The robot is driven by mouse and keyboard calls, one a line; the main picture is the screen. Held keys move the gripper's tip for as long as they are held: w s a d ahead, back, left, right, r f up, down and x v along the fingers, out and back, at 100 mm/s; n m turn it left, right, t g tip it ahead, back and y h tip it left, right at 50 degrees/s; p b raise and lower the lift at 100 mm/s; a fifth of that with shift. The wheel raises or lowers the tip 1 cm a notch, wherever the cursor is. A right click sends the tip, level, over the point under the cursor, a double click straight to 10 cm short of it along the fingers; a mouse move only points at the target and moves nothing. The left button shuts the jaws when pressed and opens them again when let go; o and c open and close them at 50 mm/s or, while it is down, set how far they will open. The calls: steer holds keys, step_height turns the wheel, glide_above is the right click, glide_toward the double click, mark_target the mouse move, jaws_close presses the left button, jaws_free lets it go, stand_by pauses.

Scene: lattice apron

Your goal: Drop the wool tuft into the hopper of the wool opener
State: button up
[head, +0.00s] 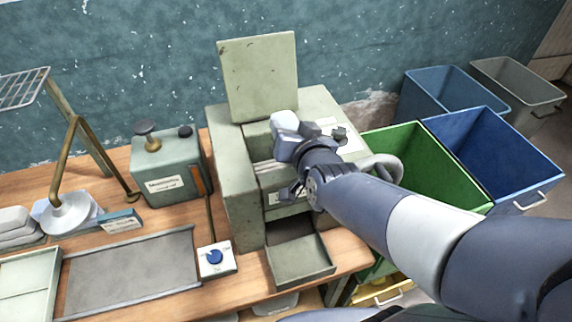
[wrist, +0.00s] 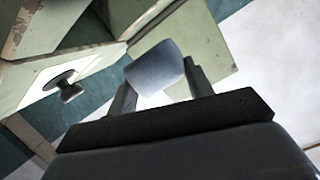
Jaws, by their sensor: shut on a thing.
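The wool opener (head: 241,200) is a worn pale-green machine on the wooden bench, in the middle of the head view. Its lid (head: 258,77) stands upright at the back. My gripper (head: 289,140) is over the top of the machine, in front of the lid. It is shut on the wool tuft (head: 284,121), a small pale grey-white lump. In the wrist view the tuft (wrist: 155,68) sits between the two dark fingers (wrist: 160,92), with pale-green panels behind it. My arm and gripper hide part of the machine's top, so the hopper mouth shows only partly.
A grey-green box with knobs (head: 166,172) stands left of the machine. A switch box with a blue dial (head: 216,259) and a grey tray (head: 130,275) lie on the bench. Green (head: 419,150) and blue (head: 505,160) bins stand at the right. A black knob (wrist: 67,88) shows in the wrist view.

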step_height(320, 180, down, 6)
steer(key=b, duration=0.4)
steer(key=o, duration=1)
steer(key=shift+s, duration=0.1)
step_height(320, 180, up, 3)
steer(key=p, duration=0.3)
glide_above(290, 183)
steer(key=s+d, duration=0.3)
steer(key=shift+s+d+r, duration=0.1)
steer(key=shift+s+r, duration=0.05)
steer(key=shift+s, duration=0.05)
steer(key=shift+b, duration=0.35)
